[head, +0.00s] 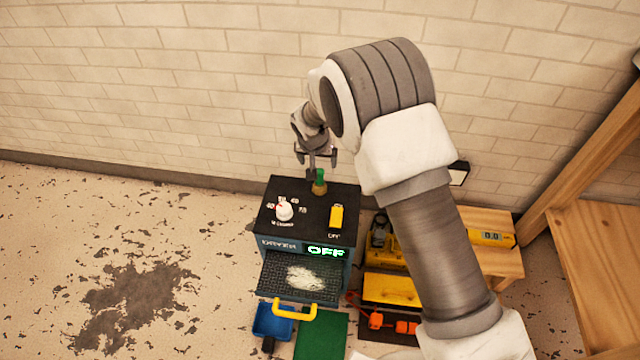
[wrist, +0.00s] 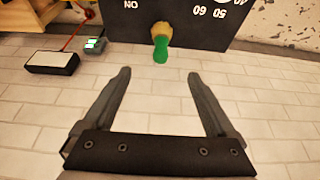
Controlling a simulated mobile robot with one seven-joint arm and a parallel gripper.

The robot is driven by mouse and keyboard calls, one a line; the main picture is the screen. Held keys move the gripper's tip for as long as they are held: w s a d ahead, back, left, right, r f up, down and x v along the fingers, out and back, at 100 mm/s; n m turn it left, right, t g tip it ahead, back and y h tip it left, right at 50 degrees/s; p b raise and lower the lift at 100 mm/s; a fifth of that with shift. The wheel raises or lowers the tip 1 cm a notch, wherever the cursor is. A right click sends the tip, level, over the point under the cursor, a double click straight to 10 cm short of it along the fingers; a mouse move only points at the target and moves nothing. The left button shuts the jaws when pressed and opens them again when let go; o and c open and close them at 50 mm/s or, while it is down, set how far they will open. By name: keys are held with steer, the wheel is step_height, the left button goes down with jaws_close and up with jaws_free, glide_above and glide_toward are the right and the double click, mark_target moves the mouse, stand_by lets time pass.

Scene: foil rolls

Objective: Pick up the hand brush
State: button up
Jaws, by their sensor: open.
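The hand brush appears to be the small item with a green handle and tan lower part (head: 319,182) at the back edge of the black top of the dryer box (head: 268,222). In the wrist view its green end (wrist: 161,50) points toward my gripper, and its tan part is against the dark panel. My gripper (head: 316,158) is open and empty, just above and behind the brush in the head view. In the wrist view the brush lies beyond the gap between the fingertips (wrist: 159,75), apart from both. Its bristles are not clearly visible.
The dryer top bears a white knob (head: 284,211) and a yellow switch (head: 336,215); its display reads OFF. A mesh tray (head: 275,281) with white material sticks out in front. A blue bin (head: 272,322) and green mat (head: 322,335) lie below. The brick wall is close behind.

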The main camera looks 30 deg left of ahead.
mark_target(320, 172)
steer(key=b+x, duration=0.2)
steer(key=x, duration=0.7)
steer(key=shift+f+b, duration=0.3)
steer(key=shift+b, duration=0.1)
steer(key=b+x, duration=0.1)
steer(key=x, duration=0.2)
steer(key=b+x, duration=0.1)
steer(key=shift+s+f+b, duration=0.15)
steer(key=shift+f+b, duration=0.15)
steer(key=shift+f, duration=0.1)
steer(key=shift+w+a+f, duration=0.15)
steer(key=shift+w+f, duration=0.05)
steer(key=shift+f, duration=0.15)
steer(key=shift+r, duration=0.1)
jaws_close()
